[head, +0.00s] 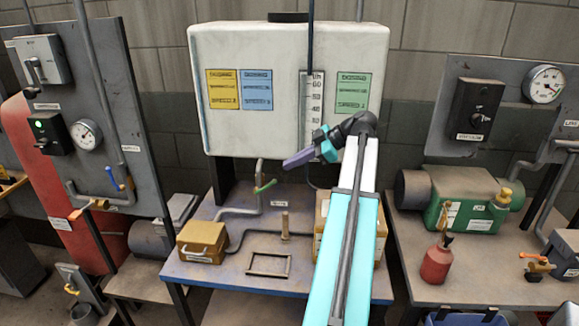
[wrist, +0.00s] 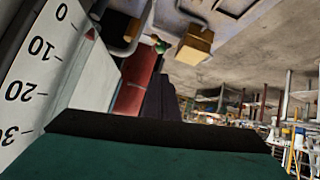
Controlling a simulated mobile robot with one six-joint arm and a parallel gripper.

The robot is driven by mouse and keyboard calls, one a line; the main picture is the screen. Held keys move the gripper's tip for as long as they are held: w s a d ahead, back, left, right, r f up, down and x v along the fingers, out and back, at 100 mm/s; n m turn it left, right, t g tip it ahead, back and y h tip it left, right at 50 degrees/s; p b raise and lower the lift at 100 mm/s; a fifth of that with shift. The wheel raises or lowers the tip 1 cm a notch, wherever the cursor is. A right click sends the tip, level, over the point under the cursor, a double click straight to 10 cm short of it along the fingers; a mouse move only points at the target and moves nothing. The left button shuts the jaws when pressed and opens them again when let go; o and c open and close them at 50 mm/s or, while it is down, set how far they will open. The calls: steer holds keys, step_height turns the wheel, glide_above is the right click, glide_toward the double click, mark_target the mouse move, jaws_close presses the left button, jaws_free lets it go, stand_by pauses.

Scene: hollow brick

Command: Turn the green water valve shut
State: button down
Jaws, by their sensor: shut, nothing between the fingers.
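The green valve is a small lever handle (head: 265,187) on a grey pipe below the white tank (head: 230,125), tilted up to the right in the head view. My gripper (head: 287,165) is shut and empty, in front of the tank's lower part. In the picture it lies above and right of the green handle, with a gap between them. In the wrist view my shut dark fingers (wrist: 158,98) point away from the camera. A small green patch (wrist: 161,46) beyond them may be the valve handle; it is too small to be sure.
The tank's level scale (head: 312,98) is close beside my gripper and fills the left of the wrist view. A yellow box (head: 202,240), a short upright post (head: 285,225) and a dark frame (head: 268,264) are on the bench. A blue-handled valve (head: 114,180) is at left.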

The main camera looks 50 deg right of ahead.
mark_target(275, 183)
steer(key=shift+w+a+f+p, duration=0.35)
steer(key=shift+w+f+p, duration=0.45)
steer(key=shift+f, duration=0.65)
steer(key=shift+w+a+f+p, duration=0.3)
steer(key=shift+w+f+p, duration=0.2)
steer(key=shift+w+f, duration=0.75)
steer(key=shift+w+a+f+p, duration=0.35)
steer(key=shift+w+f+p, duration=0.3)
steer(key=shift+f, duration=1.05)
steer(key=shift+w+f, duration=0.1)
steer(key=shift+w, duration=0.05)
